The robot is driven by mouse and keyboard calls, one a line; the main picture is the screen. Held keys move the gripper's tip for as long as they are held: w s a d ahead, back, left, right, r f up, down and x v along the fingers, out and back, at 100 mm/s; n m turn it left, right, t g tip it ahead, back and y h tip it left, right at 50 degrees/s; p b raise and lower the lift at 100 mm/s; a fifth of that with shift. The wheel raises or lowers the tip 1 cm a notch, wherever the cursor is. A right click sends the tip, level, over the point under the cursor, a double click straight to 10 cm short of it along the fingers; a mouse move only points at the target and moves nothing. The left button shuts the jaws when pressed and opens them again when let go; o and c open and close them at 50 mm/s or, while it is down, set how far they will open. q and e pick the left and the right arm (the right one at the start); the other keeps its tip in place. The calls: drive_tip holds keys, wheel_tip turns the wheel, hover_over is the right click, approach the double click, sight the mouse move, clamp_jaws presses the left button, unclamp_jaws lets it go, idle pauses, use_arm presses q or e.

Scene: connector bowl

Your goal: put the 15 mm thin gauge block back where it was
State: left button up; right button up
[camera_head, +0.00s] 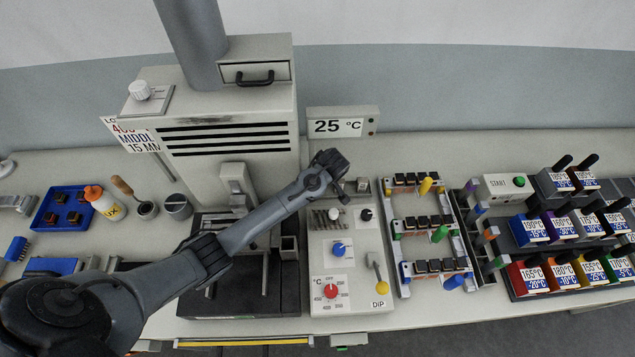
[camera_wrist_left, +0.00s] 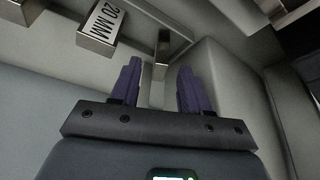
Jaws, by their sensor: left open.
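In the left wrist view, my left gripper (camera_wrist_left: 160,68) has its two purple fingers spread apart. A thin, plain metal block (camera_wrist_left: 162,46) stands upright in the gap between the fingertips, with visible space on both sides. No label shows on it, so I cannot tell whether it is the 15 mm thin gauge block. A thicker block (camera_wrist_left: 103,24) marked 20 MM is up and left of the fingers. In the head view, my left wrist is over the back of the control panel (camera_head: 345,265); its fingers are hidden there. My right gripper is not in view.
A tall grey press (camera_head: 229,140) stands left of my wrist, with a sign (camera_head: 138,139) reading MIDDLE and 15 MM. A 25 °C display (camera_head: 340,126) is behind. A connector rack (camera_head: 427,235) and coloured temperature blocks (camera_head: 533,277) stand to the right.

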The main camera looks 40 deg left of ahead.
use_arm(q)
drive_tip(key=v, duration=0.8)
drive_tip(key=shift+p, duration=0.35)
drive_tip(key=shift+r, duration=0.15)
